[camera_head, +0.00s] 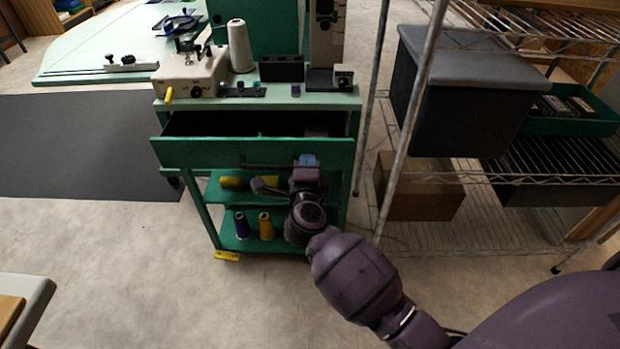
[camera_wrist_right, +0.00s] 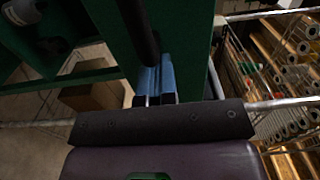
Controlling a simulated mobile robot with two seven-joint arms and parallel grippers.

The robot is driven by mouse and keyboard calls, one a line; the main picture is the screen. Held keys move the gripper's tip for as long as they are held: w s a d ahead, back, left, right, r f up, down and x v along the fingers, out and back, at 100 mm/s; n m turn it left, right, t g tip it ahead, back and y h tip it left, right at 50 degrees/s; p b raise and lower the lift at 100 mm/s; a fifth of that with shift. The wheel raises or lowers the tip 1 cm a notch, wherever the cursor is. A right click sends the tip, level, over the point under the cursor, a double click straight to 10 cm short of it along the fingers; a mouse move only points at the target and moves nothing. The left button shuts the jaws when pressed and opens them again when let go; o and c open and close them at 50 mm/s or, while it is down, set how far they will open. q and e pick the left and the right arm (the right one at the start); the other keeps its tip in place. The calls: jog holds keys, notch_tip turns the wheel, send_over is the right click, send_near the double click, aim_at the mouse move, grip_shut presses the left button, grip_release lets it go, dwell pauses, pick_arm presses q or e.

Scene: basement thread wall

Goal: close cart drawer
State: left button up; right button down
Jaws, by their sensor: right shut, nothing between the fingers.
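The green cart (camera_head: 345,180) stands in the middle of the head view. Its top drawer (camera_head: 200,153) is pulled open, and its dark inside shows behind the green front. A dark bar handle (camera_head: 262,163) runs across the drawer front. My right gripper (camera_head: 306,161) is at the right part of the drawer front, by the handle's right end. In the right wrist view its blue fingertips (camera_wrist_right: 155,84) are together beside the dark handle (camera_wrist_right: 138,30) and close to the green front (camera_wrist_right: 185,40). I cannot tell whether they touch it. My left gripper is out of view.
A cone of white thread (camera_head: 240,46) and a beige machine (camera_head: 190,72) stand on the cart top. Thread cones (camera_head: 265,226) sit on the lower shelf. A wire rack (camera_head: 405,120) with a grey bin (camera_head: 455,95) stands close on the right.

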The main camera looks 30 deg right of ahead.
jog(key=p+x, duration=0.1)
jog(key=x, duration=1)
jog(key=shift+d, duration=0.1)
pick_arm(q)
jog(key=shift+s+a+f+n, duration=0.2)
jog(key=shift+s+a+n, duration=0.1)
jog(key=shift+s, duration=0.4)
pick_arm(e)
jog(key=shift+w+d+r, duration=0.1)
jog(key=shift+r, duration=0.2)
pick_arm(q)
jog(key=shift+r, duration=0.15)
pick_arm(e)
jog(key=shift+r, duration=0.1)
